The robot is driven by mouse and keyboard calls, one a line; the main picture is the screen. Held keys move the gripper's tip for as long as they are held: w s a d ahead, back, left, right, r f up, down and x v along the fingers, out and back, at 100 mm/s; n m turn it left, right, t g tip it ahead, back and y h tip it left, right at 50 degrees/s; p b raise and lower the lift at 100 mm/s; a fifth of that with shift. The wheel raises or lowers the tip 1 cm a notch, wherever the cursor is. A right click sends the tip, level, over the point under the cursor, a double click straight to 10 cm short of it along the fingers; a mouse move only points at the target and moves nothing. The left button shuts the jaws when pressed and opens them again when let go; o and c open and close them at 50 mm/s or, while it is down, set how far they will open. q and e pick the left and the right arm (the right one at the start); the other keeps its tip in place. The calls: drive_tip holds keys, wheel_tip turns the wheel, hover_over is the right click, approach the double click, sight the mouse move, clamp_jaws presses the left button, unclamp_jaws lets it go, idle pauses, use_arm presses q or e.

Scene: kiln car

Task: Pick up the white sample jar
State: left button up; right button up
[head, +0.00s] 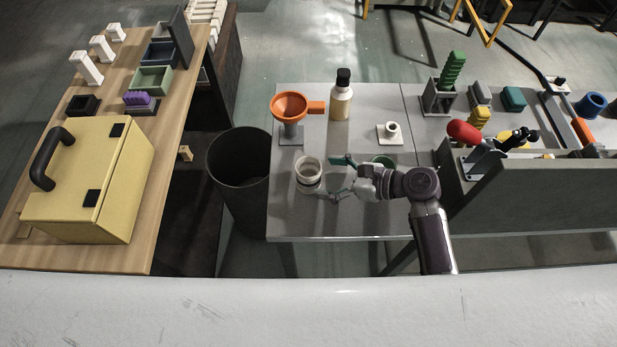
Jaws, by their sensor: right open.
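The white sample jar (308,171) stands upright on the grey table (330,225), near its left front part. It looks open at the top. My right gripper (338,178) is open just to the right of the jar, with its fingers pointing left towards it. The fingertips are close to the jar's right side; I cannot tell whether they touch it. A green round thing (383,160) is partly hidden behind the gripper. My left gripper is not in view.
An orange funnel (290,107) on a grey stand, a bottle with a black cap (341,95) and a white holder (390,133) stand behind the jar. A dark bin (240,165) is left of the table. A yellow case (90,185) sits on the wooden table. A grey panel (540,195) is at right.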

sight(320, 175)
drive_tip(key=x, duration=0.5)
drive_tip(key=shift+a+f, duration=0.1)
drive_tip(key=shift+a, duration=0.05)
drive_tip(key=c, duration=1.3)
drive_tip(key=shift+c, duration=0.2)
